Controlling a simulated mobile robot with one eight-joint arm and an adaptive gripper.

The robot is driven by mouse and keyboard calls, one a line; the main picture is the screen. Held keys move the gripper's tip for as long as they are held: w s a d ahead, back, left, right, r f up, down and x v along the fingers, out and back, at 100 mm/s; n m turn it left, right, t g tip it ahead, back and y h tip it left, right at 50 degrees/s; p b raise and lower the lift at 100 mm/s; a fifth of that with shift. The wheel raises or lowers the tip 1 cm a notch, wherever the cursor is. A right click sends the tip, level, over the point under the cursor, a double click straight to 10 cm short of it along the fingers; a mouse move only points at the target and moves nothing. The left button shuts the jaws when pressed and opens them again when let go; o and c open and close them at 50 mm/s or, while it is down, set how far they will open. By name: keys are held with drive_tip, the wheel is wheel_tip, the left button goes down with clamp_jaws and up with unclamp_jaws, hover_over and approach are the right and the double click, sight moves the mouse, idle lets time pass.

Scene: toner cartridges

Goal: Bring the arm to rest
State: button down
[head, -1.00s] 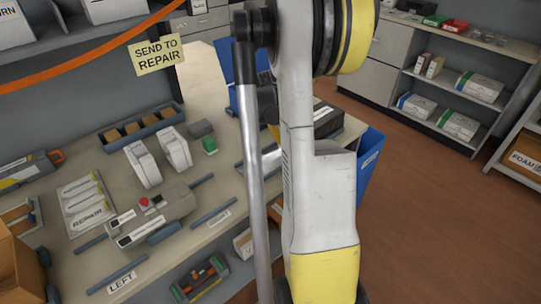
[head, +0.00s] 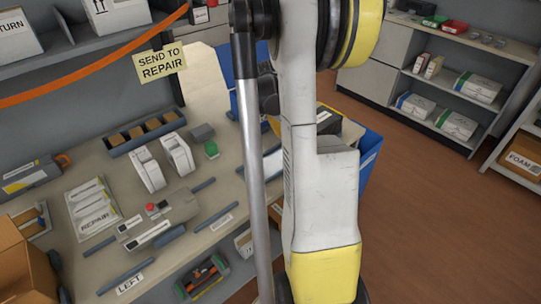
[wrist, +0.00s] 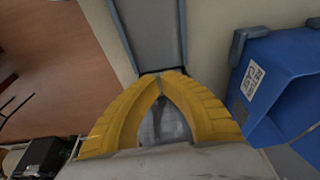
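My arm (head: 318,175), white with yellow bands, stands upright across the middle of the head view. My gripper is hidden in the head view. In the wrist view my gripper (wrist: 160,77) has two yellow ribbed fingers that curve together and meet at the tips. I see nothing held at the tips. A grey surface shows through the gap behind them. A grey panel or tray (wrist: 152,35) lies just beyond the fingertips; contact cannot be told.
A blue bin (wrist: 268,85) is close on the right in the wrist view. The workbench (head: 75,275) with cartridges (head: 177,155) and a device (head: 160,222) lies left of my arm. A blue bin (head: 370,158) stands right of it. Brown floor (head: 430,220) is open at right.

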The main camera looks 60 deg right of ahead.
drive_tip(key=shift+r+p, duration=0.5)
drive_tip(key=shift+r, duration=0.55)
